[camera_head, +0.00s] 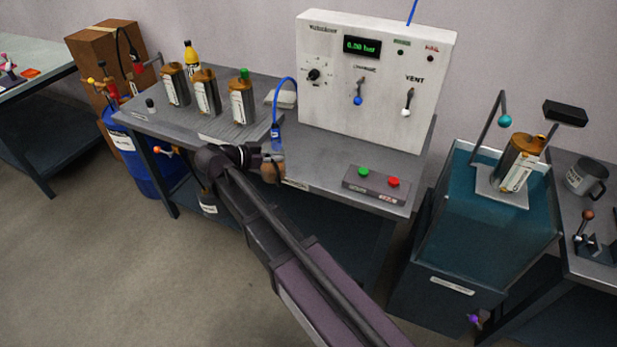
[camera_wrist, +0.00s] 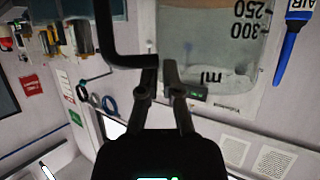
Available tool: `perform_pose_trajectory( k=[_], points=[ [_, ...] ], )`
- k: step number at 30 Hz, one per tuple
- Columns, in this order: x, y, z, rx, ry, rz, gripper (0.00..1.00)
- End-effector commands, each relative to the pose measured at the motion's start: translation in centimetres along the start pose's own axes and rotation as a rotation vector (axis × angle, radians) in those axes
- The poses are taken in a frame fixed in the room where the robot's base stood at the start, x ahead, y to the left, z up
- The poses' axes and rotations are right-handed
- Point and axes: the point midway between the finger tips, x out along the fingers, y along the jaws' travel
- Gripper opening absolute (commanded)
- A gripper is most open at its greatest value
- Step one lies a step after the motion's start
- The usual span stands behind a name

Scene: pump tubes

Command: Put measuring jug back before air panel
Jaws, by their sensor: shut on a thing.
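The measuring jug (camera_wrist: 208,35) is clear, with a printed scale in ml, and fills the top middle of the wrist view, where the scene appears inverted. My gripper (camera_wrist: 160,78) is shut on its black handle (camera_wrist: 104,32). In the head view my gripper (camera_head: 268,165) is at the front edge of the grey bench, left of the button box; the jug is hard to make out there. The air panel (camera_head: 375,75) is a white box with a green display reading 0.00 bar, standing at the back of the bench.
A blue air hose with a nozzle (camera_head: 276,137) hangs just behind my gripper; the nozzle shows beside the jug in the wrist view (camera_wrist: 294,40). Several canisters (camera_head: 206,95) stand on the left. The button box (camera_head: 376,185) sits front right. Bench between it and the panel is clear.

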Motion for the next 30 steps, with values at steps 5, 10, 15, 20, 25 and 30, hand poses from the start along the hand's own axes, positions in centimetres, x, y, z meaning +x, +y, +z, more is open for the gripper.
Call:
perform_pose_trajectory(
  k=[5, 10, 15, 20, 25, 30],
  points=[
    [-0.1, 0.1, 1.7, 0.002, -0.002, 0.017, 0.0],
    [-0.2, 0.1, 1.8, 0.003, -0.003, 0.022, 0.0],
    [-0.3, 0.1, 1.8, 0.002, -0.003, 0.021, 0.0],
    [-0.1, 0.1, 1.7, 0.002, -0.003, 0.021, 0.0],
    [1.0, -0.1, 1.4, 0.002, -0.002, 0.022, 0.0],
    [3.5, -0.6, 0.6, 0.003, -0.002, 0.023, 0.0]
  ],
)
